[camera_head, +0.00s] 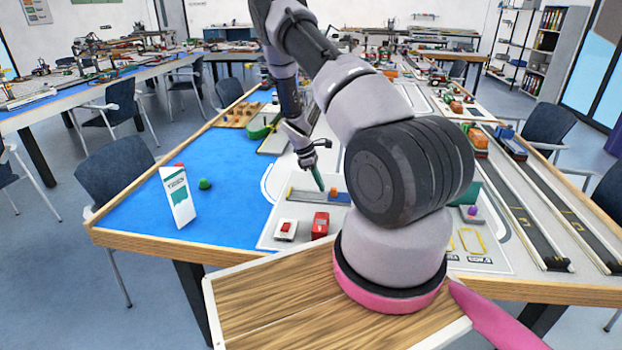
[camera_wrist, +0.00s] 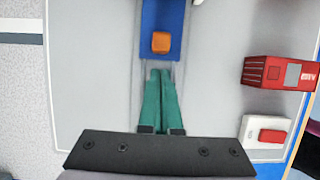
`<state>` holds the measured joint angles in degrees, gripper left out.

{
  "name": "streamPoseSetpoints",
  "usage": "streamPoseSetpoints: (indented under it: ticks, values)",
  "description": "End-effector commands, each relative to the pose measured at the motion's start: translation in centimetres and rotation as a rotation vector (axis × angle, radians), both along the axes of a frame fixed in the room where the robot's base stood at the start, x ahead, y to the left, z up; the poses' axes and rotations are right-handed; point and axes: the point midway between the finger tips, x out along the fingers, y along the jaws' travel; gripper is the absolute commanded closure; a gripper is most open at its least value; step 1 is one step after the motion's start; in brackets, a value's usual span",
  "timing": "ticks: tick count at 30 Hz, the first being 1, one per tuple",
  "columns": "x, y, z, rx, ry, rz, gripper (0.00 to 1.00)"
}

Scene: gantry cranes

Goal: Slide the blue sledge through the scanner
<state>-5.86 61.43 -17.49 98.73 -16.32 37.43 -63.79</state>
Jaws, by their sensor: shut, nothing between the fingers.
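The blue sledge (camera_wrist: 162,15) lies on a narrow grey track in the wrist view, with an orange block (camera_wrist: 160,42) on its near end. Its far end is cut off by the top of the picture. In the head view the sledge (camera_head: 344,198) shows partly beside my arm. My gripper (camera_wrist: 160,74) has its green fingers together, with nothing between them. The fingertips are close behind the sledge's near end, over the track; I cannot tell if they touch. In the head view my gripper (camera_head: 321,188) points down over the track (camera_head: 304,195). I cannot make out the scanner.
A red truck-like model (camera_wrist: 280,73) and a white block with a red top (camera_wrist: 264,134) stand right of the track in the wrist view. A white sign (camera_head: 178,197) and a green piece (camera_head: 205,184) stand on the blue area, which is otherwise largely clear.

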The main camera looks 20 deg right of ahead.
Motion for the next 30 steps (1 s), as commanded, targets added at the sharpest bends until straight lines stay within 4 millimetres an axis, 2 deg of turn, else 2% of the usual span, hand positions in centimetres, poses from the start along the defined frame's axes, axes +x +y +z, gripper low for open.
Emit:
streamPoseSetpoints:
  ticks: [6,17,20,26,30]
  values:
    - [-0.8,-1.1,-0.1,0.001,0.0,0.0,1.0]
    - [-0.9,-1.2,0.0,0.001,0.0,0.0,1.0]
    - [-1.4,-2.0,0.0,0.001,0.001,-0.002,1.0]
    - [-3.3,-4.8,0.0,0.001,0.001,-0.003,1.0]
    - [-3.7,-5.3,0.0,0.001,0.002,0.0,1.0]
